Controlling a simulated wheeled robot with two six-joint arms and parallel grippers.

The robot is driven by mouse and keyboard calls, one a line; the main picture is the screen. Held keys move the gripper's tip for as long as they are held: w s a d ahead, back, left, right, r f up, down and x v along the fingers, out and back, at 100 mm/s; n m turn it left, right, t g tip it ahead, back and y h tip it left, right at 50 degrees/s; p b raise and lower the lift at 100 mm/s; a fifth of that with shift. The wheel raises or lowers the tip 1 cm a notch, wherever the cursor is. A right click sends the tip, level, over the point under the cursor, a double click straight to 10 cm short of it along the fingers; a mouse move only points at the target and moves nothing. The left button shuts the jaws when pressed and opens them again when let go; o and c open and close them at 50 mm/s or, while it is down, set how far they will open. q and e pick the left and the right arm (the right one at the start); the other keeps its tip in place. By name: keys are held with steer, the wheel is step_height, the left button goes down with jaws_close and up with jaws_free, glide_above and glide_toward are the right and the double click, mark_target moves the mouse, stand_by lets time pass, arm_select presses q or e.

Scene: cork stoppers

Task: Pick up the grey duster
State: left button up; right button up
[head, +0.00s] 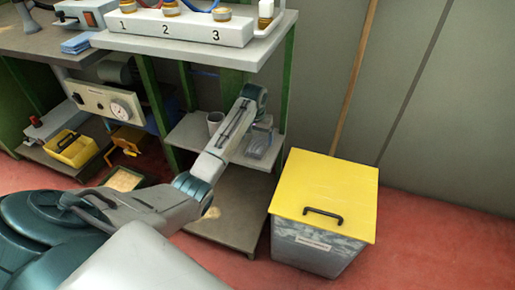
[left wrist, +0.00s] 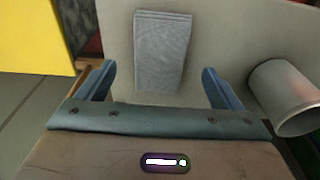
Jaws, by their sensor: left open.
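The grey duster (left wrist: 162,50) is a flat, ribbed grey cloth lying on a pale grey shelf in the left wrist view. My left gripper (left wrist: 159,72) is open and empty, with a blue finger on each side of the duster's near end; the duster extends beyond the fingertips. In the head view my left gripper (head: 262,128) is over the small middle shelf (head: 192,134) under the bench. What shows of the duster there is too small and mixed with the gripper to tell clearly. My right gripper is not in view.
A grey cup (left wrist: 285,95) stands close beside the right finger; it also shows on the shelf in the head view (head: 214,122). A bin with a yellow lid (head: 325,185) stands right of the bench. Green posts frame the shelf. A numbered white rack (head: 185,27) is above.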

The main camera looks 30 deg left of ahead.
mark_target(257, 144)
arm_select(q)
steer(key=f, duration=0.1)
steer(key=f+b, duration=0.1)
steer(key=f, duration=0.1)
steer(key=shift+w+f, duration=0.1)
steer(key=shift+w, duration=0.2)
steer(key=shift+a+f, duration=0.1)
steer(key=shift+f, duration=0.15)
steer(key=c, duration=1.1)
steer(key=shift+o, duration=0.2)
steer(key=shift+r, duration=0.2)
